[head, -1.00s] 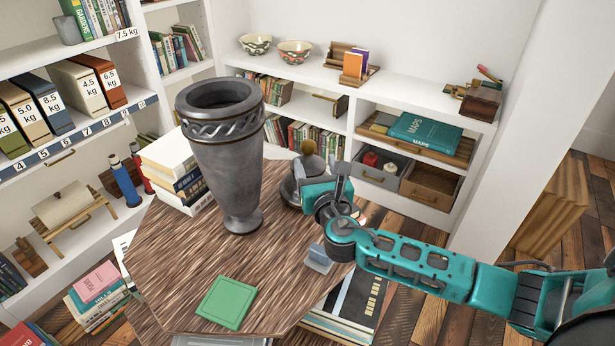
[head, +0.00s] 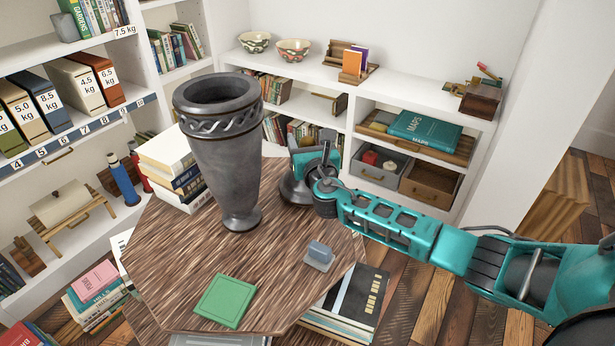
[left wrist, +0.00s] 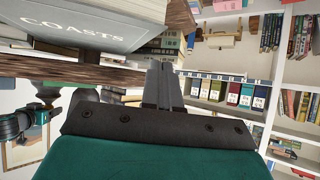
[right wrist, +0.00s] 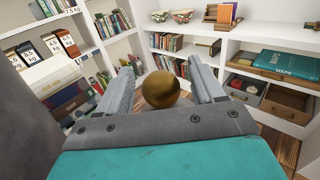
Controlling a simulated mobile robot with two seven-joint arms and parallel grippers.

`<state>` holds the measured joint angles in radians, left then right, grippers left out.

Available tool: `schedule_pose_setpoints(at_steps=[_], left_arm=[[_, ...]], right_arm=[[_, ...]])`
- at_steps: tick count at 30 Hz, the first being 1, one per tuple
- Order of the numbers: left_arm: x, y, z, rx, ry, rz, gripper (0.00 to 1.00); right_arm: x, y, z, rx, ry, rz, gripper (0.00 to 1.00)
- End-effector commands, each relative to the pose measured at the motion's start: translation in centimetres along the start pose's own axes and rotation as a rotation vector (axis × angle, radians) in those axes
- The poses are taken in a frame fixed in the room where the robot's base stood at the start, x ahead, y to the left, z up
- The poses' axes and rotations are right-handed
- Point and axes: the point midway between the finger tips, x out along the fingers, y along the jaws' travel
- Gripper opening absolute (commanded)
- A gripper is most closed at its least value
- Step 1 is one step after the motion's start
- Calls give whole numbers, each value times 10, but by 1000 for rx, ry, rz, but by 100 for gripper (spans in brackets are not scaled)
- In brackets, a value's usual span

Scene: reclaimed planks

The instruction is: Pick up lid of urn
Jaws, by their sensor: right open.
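The grey stone urn (head: 222,150) stands upright and open-topped on the wooden table. Its lid (head: 290,190), a dark grey dome, rests on the table to the right of the urn, partly covered by my right gripper (head: 310,165). In the right wrist view the lid's round brass knob (right wrist: 161,89) sits between the two open fingers of my right gripper (right wrist: 160,78), with gaps on both sides. The knob is hidden in the head view. My left gripper (left wrist: 163,84) shows only in its wrist view, fingers together and empty.
A green square (head: 225,301) and a small grey-blue block (head: 319,256) lie on the table (head: 170,270). White books (head: 165,155) are stacked left of the urn. Shelves (head: 420,90) stand behind.

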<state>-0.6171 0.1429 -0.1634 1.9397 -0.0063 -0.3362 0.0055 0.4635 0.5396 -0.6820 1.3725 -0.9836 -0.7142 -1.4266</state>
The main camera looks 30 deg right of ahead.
Motion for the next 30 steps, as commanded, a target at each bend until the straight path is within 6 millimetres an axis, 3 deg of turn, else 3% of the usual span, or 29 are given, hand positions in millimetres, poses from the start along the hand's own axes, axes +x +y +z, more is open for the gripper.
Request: schedule_pose_setpoints(at_steps=[2,23,30], left_arm=[[0,0,0,0,1,0,0],[-3,1,4,-2,-9,1,0],[-3,1,4,-2,-9,1,0]], right_arm=[[0,0,0,0,0,0,66],[0,0,0,0,0,-1,0],[0,0,0,0,0,-1,0]])
